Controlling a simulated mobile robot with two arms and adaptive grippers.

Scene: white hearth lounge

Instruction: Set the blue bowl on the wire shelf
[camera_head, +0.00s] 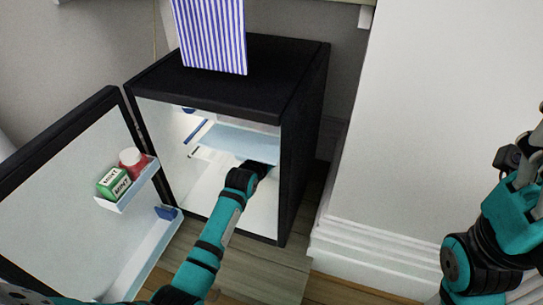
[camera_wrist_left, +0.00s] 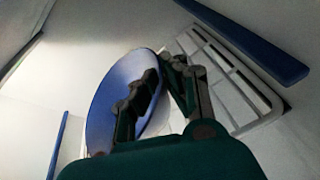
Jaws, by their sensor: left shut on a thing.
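The blue bowl (camera_wrist_left: 112,82) shows in the left wrist view, looking tilted, with its rim at my left gripper's fingers. My left gripper (camera_wrist_left: 162,70) is shut on the bowl. The white wire shelf (camera_wrist_left: 238,82) lies just beyond and to the right of the fingers; I cannot tell whether the bowl touches it. In the head view my left arm reaches into the open small fridge (camera_head: 298,130), where the gripper is dark and the bowl is hidden. My right gripper (camera_head: 527,172) is at the right edge of the head view, partly cut off, away from the fridge.
The fridge door (camera_head: 70,205) stands open to the left, its rack (camera_head: 128,190) holding a green mint box (camera_head: 113,183) and a red-and-white jar (camera_head: 133,161). A pale shelf (camera_head: 240,139) lies above my left arm. Blue-edged bars (camera_wrist_left: 245,42) flank the interior. A striped item (camera_head: 211,35) stands on top.

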